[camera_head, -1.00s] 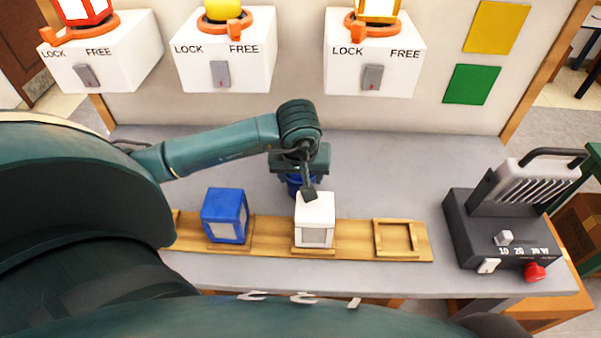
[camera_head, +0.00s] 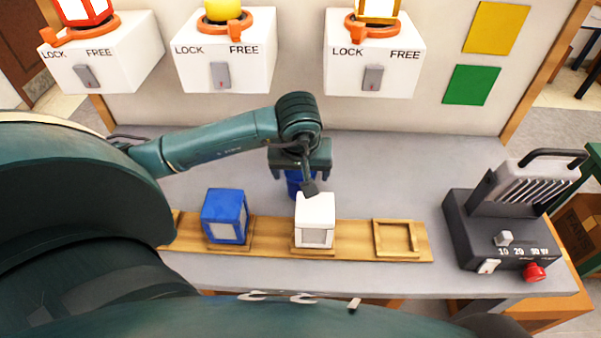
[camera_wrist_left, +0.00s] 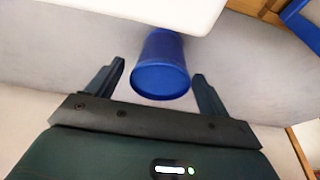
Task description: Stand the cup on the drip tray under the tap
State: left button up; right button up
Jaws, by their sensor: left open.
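The blue cup (camera_head: 294,184) stands on the grey counter behind the white cube, partly hidden by my arm. My left gripper (camera_head: 300,176) is above and around it, pointing down. In the left wrist view the cup (camera_wrist_left: 160,78) sits between the two spread fingers (camera_wrist_left: 158,72), with a gap on each side. The left gripper is open and holds nothing. No tap or drip tray can be made out. My right gripper is not in view.
A wooden rack (camera_head: 350,240) along the front holds a blue cube (camera_head: 224,216) and the white cube (camera_head: 315,222), close to the gripper; its right slot is empty. A dark machine (camera_head: 505,235) stands at right. White LOCK/FREE boxes (camera_head: 224,60) line the back. Counter right of the cup is clear.

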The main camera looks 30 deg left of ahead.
pick_arm(q)
jog(key=v, duration=1)
jog(key=shift+w+r, duration=0.1)
jog(key=shift+r, duration=0.05)
jog(key=w+f+g+p, duration=0.1)
jog(key=f, duration=0.2)
jog(key=a+f+g+h, duration=0.1)
jog(key=f, duration=0.2)
jog(key=w+f+g+p, duration=0.1)
jog(key=f, duration=0.2)
jog(key=shift+w+a+f+h+p, duration=0.1)
jog(key=shift+w+a+h+p, duration=0.25)
jog(key=shift+a+h, duration=0.05)
jog(key=shift+f, duration=0.6)
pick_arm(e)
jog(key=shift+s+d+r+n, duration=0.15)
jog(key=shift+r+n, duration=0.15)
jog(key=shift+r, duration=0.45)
pick_arm(q)
jog(key=shift+c, duration=0.3)
jog(key=c, duration=1)
